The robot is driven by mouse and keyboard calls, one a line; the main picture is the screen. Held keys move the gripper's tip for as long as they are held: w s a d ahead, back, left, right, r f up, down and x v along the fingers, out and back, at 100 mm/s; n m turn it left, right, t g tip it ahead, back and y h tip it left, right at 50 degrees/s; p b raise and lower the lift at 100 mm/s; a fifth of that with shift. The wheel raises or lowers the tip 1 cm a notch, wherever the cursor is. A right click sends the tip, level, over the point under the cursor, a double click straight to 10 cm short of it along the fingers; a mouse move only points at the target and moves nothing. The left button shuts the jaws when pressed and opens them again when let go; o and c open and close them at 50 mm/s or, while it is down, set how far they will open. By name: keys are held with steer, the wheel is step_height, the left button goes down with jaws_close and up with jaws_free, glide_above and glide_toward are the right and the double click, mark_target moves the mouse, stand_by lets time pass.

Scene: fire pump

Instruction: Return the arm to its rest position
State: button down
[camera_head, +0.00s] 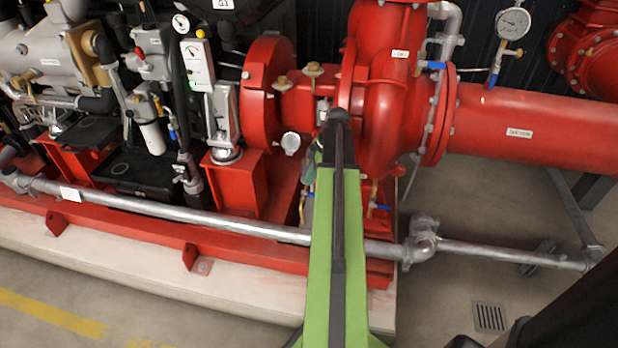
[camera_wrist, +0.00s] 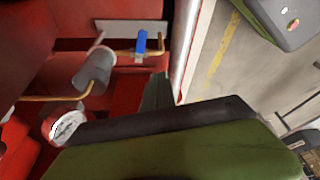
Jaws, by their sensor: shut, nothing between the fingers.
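My arm (camera_head: 338,240), green with a dark strip, reaches from the bottom of the head view up to the red pump. Its black joint (camera_head: 339,118) shows in front of the pump's coupling side. My gripper (camera_wrist: 157,92) shows only in part in the wrist view, as dark narrow fingers above a large green and black part of my arm. It is shut and holds nothing. In the head view the gripper is mostly hidden behind the arm. I cannot tell whether it touches the pump parts.
The red pump casing (camera_head: 397,90) and red pipe (camera_head: 540,130) stand close to the arm. A grey pipe (camera_head: 200,216) crosses behind it. A blue-handled valve (camera_wrist: 141,43) and a round gauge (camera_wrist: 68,126) are near the gripper. Bare floor (camera_head: 455,265) lies at right.

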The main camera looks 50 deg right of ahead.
steer(key=shift+w+a, duration=0.1)
steer(key=w+a+n+g, duration=0.15)
steer(key=w+a, duration=0.35)
steer(key=a, duration=0.5)
steer(key=w+a+n, duration=0.2)
steer(key=w+a, duration=0.3)
steer(key=a, duration=0.4)
steer(key=w+a+n+g, duration=0.15)
steer(key=w+a, duration=0.25)
steer(key=a, duration=0.6)
steer(key=s+a+f+m+h, duration=0.1)
steer(key=s+a+m, duration=0.15)
steer(key=a, duration=0.75)
steer(key=s+a+m+h, duration=0.1)
steer(key=a+m, duration=0.2)
steer(key=a, duration=0.8)
step_height(320, 180, up, 24)
steer(key=s+d+m+p, duration=0.1)
steer(key=m+p, duration=0.7)
steer(key=p, duration=1.7)
steer(key=shift+s+d+r+h, duration=0.25)
steer(key=shift+d+h, duration=0.05)
steer(key=shift+d, duration=0.3)
steer(key=shift+f, duration=0.1)
